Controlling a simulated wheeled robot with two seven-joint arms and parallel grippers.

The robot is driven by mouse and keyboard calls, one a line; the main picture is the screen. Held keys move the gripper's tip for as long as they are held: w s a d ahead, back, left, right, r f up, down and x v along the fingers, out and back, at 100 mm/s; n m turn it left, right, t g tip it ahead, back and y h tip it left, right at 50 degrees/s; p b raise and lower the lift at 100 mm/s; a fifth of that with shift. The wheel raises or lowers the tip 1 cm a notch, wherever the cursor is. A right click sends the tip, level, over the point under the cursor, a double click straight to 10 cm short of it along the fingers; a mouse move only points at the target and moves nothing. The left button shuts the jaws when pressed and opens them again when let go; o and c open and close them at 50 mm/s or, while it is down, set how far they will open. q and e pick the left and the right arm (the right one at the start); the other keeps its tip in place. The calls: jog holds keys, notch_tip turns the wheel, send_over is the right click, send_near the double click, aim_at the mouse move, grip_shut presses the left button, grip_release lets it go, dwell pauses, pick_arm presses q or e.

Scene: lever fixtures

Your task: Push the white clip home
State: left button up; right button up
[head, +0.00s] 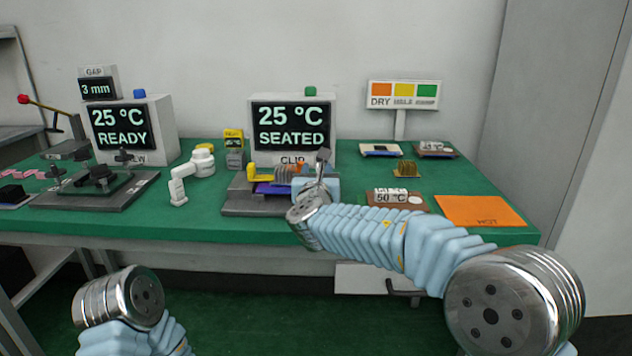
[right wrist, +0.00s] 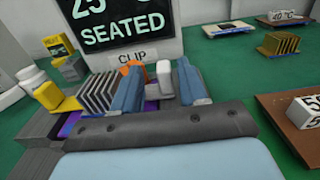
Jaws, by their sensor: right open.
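The clip fixture stands on a dark base plate (head: 238,207) on the green bench. Its display (head: 291,126) reads 25 °C and SEATED, above the label CLIP. A finned grey heat sink (right wrist: 97,94) sits over a purple board (right wrist: 68,124), with an orange piece (right wrist: 132,70) at its right. My right gripper (right wrist: 160,80) is open at the right end of the fixture. A small white piece (right wrist: 164,72), apparently the white clip, shows between its fingers; its lower part is hidden, and I cannot tell whether they touch. My left arm shows at lower left; its gripper is not seen.
A yellow part (head: 253,171) stands left of the heat sink. A small white arm-shaped device (head: 190,175) is further left, near the READY station (head: 122,127). At right are a 50 °C block (head: 390,196) and an orange HOT mat (head: 482,211).

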jog(key=s+b, duration=0.2)
jog(key=s, duration=1.1)
jog(key=shift+s+b, duration=0.15)
jog(key=shift+b, duration=0.2)
